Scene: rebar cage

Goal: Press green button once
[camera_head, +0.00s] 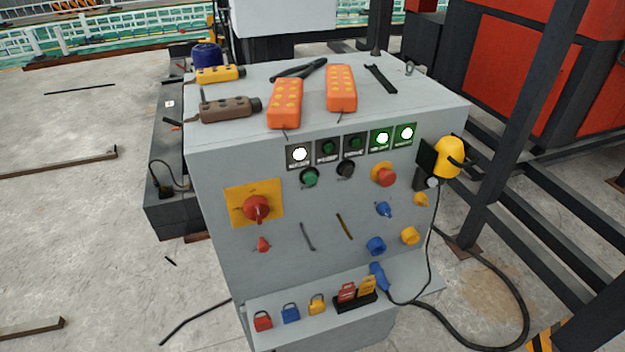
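A grey control cabinet (270,170) stands in the middle of the view with its front panel facing me. The round green button (309,177) is on the upper left part of the panel, below a white-lit indicator. A black button (346,169) is right of it, and a red button on a yellow plate (385,175) is further right. Nothing covers the green button. Neither of my grippers shows in this view.
Orange remotes (341,90) and a brown remote (226,109) lie on the cabinet top. A red rotary switch (257,208) is lower left of the green button. Padlocks (291,313) sit on the lower shelf. A black cable (480,346) loops on the floor at right.

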